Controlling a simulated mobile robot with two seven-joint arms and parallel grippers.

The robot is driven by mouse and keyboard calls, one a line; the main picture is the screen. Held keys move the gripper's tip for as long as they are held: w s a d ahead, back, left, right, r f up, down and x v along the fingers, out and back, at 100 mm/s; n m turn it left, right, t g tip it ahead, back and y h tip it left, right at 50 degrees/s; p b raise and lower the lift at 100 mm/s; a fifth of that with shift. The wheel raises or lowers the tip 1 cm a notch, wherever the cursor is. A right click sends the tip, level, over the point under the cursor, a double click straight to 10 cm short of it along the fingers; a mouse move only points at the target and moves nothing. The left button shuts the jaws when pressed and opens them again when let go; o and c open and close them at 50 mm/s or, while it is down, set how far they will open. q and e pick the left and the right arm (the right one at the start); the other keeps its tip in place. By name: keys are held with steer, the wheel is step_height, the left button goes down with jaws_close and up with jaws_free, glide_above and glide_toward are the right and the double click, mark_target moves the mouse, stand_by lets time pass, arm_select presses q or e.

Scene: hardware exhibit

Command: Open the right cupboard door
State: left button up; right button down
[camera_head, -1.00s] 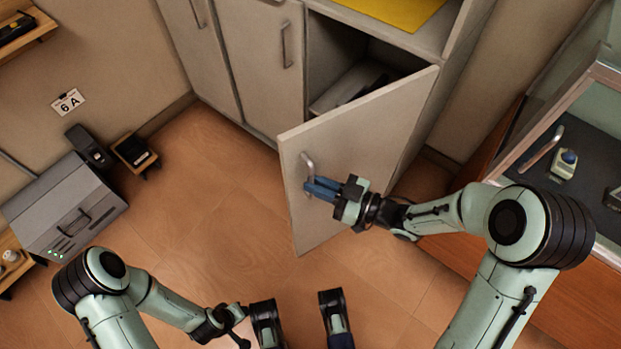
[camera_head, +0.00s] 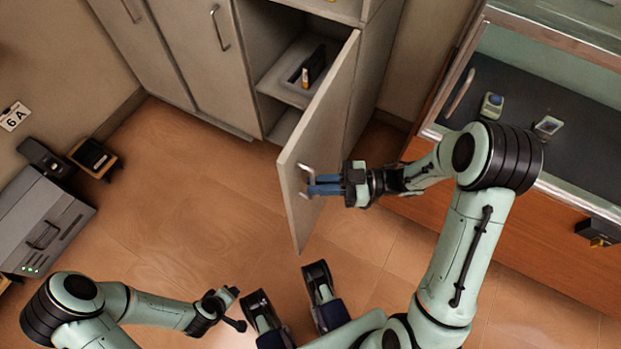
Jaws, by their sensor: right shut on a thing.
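The right cupboard door (camera_head: 328,132) stands wide open, swung out toward me from the pale cupboard. Its metal handle (camera_head: 306,174) is near the door's free edge. My right gripper (camera_head: 314,185) has its blue fingers shut on this handle. Inside the cupboard (camera_head: 268,52) a light shelf or tray (camera_head: 286,88) shows, with a dark upright object (camera_head: 313,68) on it.
Two shut cupboard doors (camera_head: 185,45) are left of the opening. A glass display case (camera_head: 560,115) with small devices stands close to my right arm. A grey box (camera_head: 48,225) is at the left. The wooden floor (camera_head: 190,190) between is clear.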

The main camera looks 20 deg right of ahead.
arm_select(q)
steer(key=shift+s+d, duration=0.1)
steer(key=shift+s, duration=0.05)
arm_select(e)
steer(key=shift+s+d, duration=0.1)
steer(key=shift+d, duration=0.15)
steer(key=c, duration=1.2)
jaws_free()
steer(key=shift+o, duration=0.2)
steer(key=shift+d, duration=0.1)
arm_select(q)
steer(key=s+r+p, duration=0.1)
steer(key=s+d+r+g, duration=0.1)
steer(key=shift+s+d+p, duration=0.2)
steer(key=shift+s+p, duration=0.15)
steer(key=shift+p, duration=0.05)
arm_select(e)
steer(key=v, duration=1.3)
steer(key=shift+s+d, duration=0.1)
